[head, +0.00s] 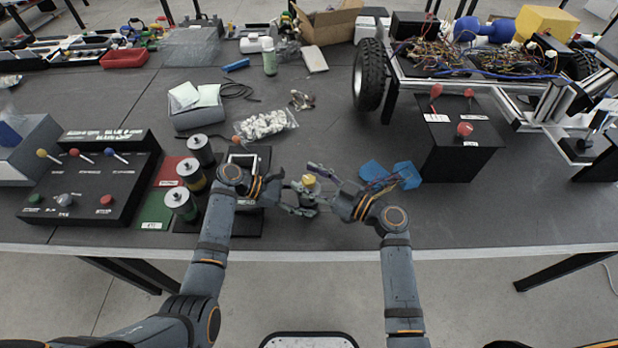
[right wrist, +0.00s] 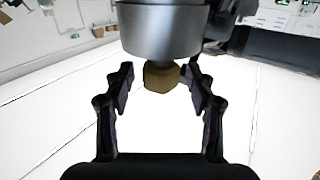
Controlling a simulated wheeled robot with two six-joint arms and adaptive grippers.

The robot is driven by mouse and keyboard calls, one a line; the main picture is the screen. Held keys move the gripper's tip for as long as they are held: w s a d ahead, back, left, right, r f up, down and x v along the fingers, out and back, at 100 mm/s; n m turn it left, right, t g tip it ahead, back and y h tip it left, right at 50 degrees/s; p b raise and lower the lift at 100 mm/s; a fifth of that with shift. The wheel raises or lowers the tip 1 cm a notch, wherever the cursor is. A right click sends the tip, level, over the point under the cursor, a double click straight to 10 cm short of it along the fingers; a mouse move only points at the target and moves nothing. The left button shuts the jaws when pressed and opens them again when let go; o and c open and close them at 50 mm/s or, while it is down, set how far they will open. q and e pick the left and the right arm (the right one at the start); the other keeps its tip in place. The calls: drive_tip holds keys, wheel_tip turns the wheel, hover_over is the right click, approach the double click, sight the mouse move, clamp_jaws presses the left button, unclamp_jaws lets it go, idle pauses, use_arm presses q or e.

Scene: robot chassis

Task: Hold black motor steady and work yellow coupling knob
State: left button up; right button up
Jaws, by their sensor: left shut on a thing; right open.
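The motor (right wrist: 162,30) is a grey, metallic-looking cylinder at the top of the right wrist view. The yellow coupling knob (right wrist: 161,77) sticks out from its end. In the head view the knob (head: 308,180) is a small yellow spot between my grippers, near the table's front edge. My left gripper (head: 298,198) is shut on the motor, whose body is mostly hidden by the fingers there. My right gripper (head: 316,184) is open, and its fingers (right wrist: 158,85) stand on both sides of the knob with visible gaps, apparently not touching it.
A black control box (head: 95,185) and several dark cylinders (head: 200,150) stand left of my left arm. Blue pieces (head: 405,175) lie right of my right gripper. A black box with red knobs (head: 455,155) stands farther right. The front right of the table (head: 500,215) is clear.

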drive_tip(key=v, duration=1.2)
